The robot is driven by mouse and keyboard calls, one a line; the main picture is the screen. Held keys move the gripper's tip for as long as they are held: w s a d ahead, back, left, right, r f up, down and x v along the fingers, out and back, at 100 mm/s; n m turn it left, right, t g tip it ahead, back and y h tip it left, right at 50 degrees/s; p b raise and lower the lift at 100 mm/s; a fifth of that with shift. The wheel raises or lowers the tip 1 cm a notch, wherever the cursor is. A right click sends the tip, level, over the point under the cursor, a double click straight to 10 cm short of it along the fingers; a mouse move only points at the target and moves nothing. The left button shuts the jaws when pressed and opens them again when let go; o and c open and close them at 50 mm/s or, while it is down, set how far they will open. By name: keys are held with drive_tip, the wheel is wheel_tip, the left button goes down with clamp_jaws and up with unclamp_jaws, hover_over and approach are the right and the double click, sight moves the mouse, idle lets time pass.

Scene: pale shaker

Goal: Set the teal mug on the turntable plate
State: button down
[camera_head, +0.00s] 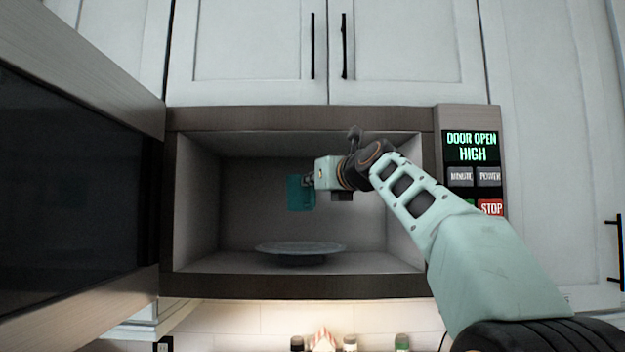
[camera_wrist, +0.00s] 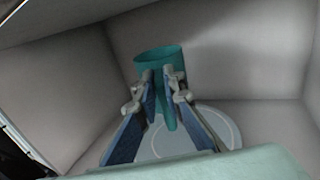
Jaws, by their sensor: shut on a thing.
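The teal mug (camera_head: 298,193) is inside the open microwave, held in the air above the turntable plate (camera_head: 300,248). My gripper (camera_head: 310,181) reaches in from the right and is shut on the mug. In the wrist view the mug (camera_wrist: 160,62) shows beyond the two fingers of my gripper (camera_wrist: 163,78), with a teal strip between them. The pale round plate (camera_wrist: 232,128) lies below, partly hidden by the fingers. There is a clear gap between the mug's bottom and the plate in the head view.
The microwave cavity (camera_head: 230,215) has walls close on both sides of the arm. Its door (camera_head: 75,170) stands open at the left. The control panel (camera_head: 470,175) at the right reads "DOOR OPEN HIGH". White cabinets (camera_head: 245,45) are above; several small bottles stand below.

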drive_tip(key=shift+f+b, duration=2.55)
drive_tip(key=shift+f, duration=1.05)
drive_tip(key=shift+p, duration=0.35)
drive_tip(key=shift+f, duration=0.7)
idle(1.2)
drive_tip(key=c, duration=2)
unclamp_jaws()
drive_tip(key=shift+o, duration=0.5)
drive_tip(key=shift+f, duration=0.15)
drive_tip(key=o, duration=0.5)
drive_tip(key=shift+s, duration=0.1)
